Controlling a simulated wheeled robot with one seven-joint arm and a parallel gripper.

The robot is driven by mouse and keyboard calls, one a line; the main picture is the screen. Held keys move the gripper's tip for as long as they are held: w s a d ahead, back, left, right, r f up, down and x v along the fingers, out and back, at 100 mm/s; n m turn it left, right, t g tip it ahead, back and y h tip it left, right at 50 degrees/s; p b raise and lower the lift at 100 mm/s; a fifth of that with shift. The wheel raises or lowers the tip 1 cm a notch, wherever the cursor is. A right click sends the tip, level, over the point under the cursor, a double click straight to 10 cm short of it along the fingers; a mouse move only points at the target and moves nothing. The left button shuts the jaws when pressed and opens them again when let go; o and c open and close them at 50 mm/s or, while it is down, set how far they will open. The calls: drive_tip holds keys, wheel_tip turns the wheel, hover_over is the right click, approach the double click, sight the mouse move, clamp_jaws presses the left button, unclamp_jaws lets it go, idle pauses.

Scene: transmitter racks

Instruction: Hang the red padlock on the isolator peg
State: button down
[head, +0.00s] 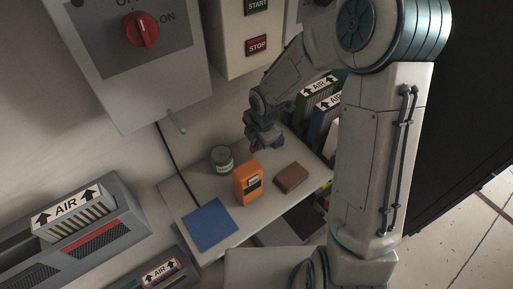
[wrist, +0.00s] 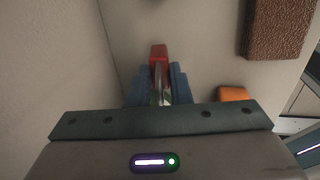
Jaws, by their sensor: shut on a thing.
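My gripper (head: 263,139) is above the back of the small shelf, right of the green tin. In the wrist view, my blue fingers (wrist: 158,88) are shut on the red padlock (wrist: 159,54); its red body sticks out past the fingertips and a pale metallic part shows between them. In the head view only a small bit of red shows under the fingers. The isolator (head: 141,75) is a grey wall box with a red rotary switch at the upper left. A short metal peg (head: 176,123) sticks out near its lower right edge, left of and apart from my gripper.
On the shelf (head: 185,207) are a green tin (head: 222,158), an orange meter (head: 248,183), a brown block (head: 291,178) and a blue pad (head: 209,225). A dark cable hangs below the isolator. A start/stop box (head: 235,45) is right of it; binders stand behind my arm.

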drive_tip(key=shift+f, duration=1.75)
drive_tip(key=shift+f, duration=0.1)
drive_tip(key=shift+f, duration=0.15)
drive_tip(key=c, duration=1.3)
unclamp_jaws()
drive_tip(key=shift+c, duration=0.2)
